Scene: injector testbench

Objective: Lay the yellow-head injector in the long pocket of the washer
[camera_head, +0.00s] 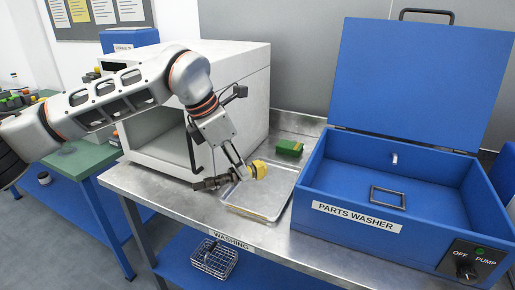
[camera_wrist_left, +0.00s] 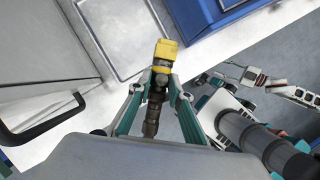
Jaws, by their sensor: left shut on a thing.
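My left gripper (camera_head: 241,172) is shut on the yellow-head injector, whose yellow head (camera_head: 259,169) points right and whose dark body (camera_head: 212,183) reaches left. It is held above the metal tray, left of the washer. In the left wrist view the yellow head (camera_wrist_left: 166,50) sticks out beyond the fingers (camera_wrist_left: 157,93), with the dark body between them. The blue parts washer (camera_head: 340,212) stands at the right with its lid (camera_head: 410,80) raised. A small dark rectangular frame (camera_head: 388,198) lies inside it; I cannot make out a long pocket.
The metal tray (camera_head: 282,205) lies on the steel bench, with a green block (camera_head: 289,148) behind it. A white open-fronted cabinet (camera_head: 245,75) stands close behind my left arm. A wire basket (camera_head: 214,259) sits on the blue lower shelf. The washer's front wall stands above the bench.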

